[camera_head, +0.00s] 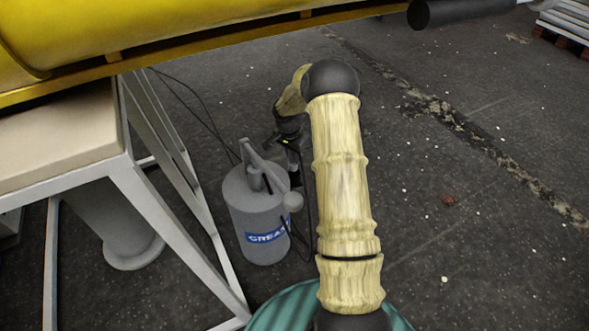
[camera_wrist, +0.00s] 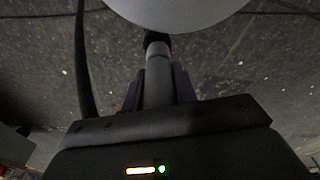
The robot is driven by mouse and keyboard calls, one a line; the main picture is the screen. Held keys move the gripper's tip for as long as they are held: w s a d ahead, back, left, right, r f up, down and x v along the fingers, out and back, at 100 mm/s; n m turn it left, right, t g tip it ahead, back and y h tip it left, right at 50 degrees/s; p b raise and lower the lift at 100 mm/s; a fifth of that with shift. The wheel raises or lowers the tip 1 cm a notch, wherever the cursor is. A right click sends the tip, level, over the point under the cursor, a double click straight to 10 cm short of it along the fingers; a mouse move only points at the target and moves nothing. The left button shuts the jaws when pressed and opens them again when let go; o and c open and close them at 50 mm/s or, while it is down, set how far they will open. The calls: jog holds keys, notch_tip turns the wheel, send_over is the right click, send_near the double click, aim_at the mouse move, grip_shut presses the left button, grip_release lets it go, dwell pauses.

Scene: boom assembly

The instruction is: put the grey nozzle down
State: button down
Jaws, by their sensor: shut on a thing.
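My gripper (camera_wrist: 158,95) is shut on the grey nozzle (camera_wrist: 159,72), a slim grey cylinder between its fingers in the wrist view. The nozzle's far end has a dark collar, right by a large pale grey rounded surface (camera_wrist: 175,12); I cannot tell whether they touch. In the head view my gripper (camera_head: 292,160) is low, beside the right side of a grey grease drum (camera_head: 258,215). The nozzle is too small and hidden there to make out clearly.
A white-framed table (camera_head: 150,205) stands left of the drum. A yellow boom (camera_head: 150,30) spans above it. Black cables (camera_head: 200,105) trail behind the drum, and a black hose (camera_wrist: 84,60) runs beside my gripper. The floor at right is mostly clear.

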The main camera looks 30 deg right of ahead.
aim_at(295, 164)
jog(key=shift+d+r, duration=0.1)
jog(key=shift+d, duration=0.1)
jog(key=shift+d+f, duration=0.1)
jog(key=shift+f, duration=0.25)
notch_tip(295, 164, down, 4)
jog(key=shift+d+f+b, duration=0.15)
jog(key=shift+f+b, duration=0.1)
jog(key=shift+b, duration=0.85)
jog(key=shift+a, duration=0.3)
jog(key=c, duration=1.1)
grip_release()
jog(key=shift+d, duration=0.1)
jog(key=shift+r, duration=0.2)
jog(key=r+p, duration=0.1)
jog(key=r, duration=0.3)
jog(key=a+r+p, duration=0.1)
jog(key=r+p, duration=0.1)
jog(key=r, duration=0.1)
jog(key=r+p, duration=0.1)
jog(key=r, duration=0.3)
jog(key=shift+s+a+r, duration=0.3)
jog(key=shift+s+a, duration=0.05)
